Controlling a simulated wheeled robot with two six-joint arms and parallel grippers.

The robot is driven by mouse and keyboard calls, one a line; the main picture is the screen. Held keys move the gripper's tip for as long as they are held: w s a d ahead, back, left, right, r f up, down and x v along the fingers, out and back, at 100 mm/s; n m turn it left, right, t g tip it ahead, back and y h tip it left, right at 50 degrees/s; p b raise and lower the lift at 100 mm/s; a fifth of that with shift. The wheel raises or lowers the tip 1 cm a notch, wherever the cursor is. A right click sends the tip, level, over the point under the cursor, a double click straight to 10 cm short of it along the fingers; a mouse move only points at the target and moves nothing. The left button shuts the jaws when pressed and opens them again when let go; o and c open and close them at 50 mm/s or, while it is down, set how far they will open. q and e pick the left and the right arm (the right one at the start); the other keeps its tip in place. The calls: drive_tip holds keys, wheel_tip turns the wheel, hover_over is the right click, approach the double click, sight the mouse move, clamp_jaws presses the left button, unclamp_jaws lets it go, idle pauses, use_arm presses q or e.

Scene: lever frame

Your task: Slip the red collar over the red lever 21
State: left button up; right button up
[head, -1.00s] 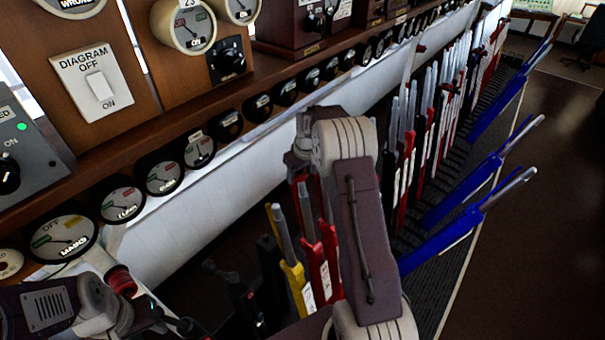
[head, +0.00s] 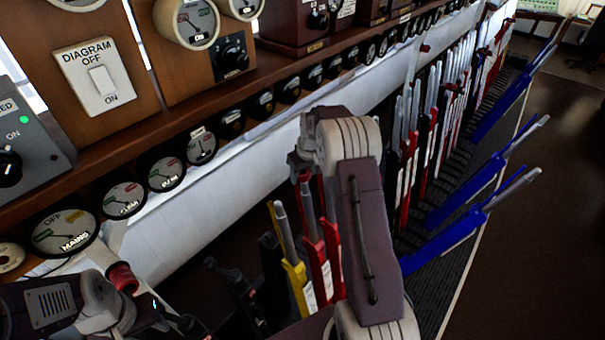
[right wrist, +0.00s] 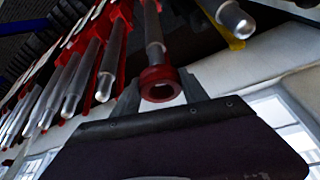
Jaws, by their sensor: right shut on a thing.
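In the right wrist view my right gripper (right wrist: 160,74) is shut on the red collar (right wrist: 151,76), a short ring with its opening facing the camera. A grey-topped lever with a red lower part (right wrist: 154,36) runs in line right behind the collar. I cannot tell whether its tip is inside the ring. No lever number is readable, so lever 21 is not certain. In the head view my right arm hides most of this lever and the collar. My left gripper (head: 185,323) is low at the left, dark and small, apart from the levers; its jaws are unclear.
Red levers (head: 314,254) and a yellow lever (head: 294,266) stand close left of my right arm. Blue levers (head: 445,243) lean out at the right, with a dense row behind. The shelf with round dials (head: 123,200) runs along the left. Floor at the far right is clear.

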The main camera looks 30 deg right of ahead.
sight(306, 183)
drive_tip(key=shift+s+d+f+b, duration=0.1)
drive_tip(key=shift+s+f+b, duration=0.1)
drive_tip(key=shift+f+b, duration=0.95)
drive_tip(key=shift+s+d+f+b, duration=0.15)
drive_tip(key=shift+f+b, duration=0.7)
drive_tip(key=shift+f, duration=0.55)
drive_tip(key=o, duration=1.5)
drive_tip(key=shift+p+v, duration=2.6)
drive_tip(key=shift+v, duration=1.95)
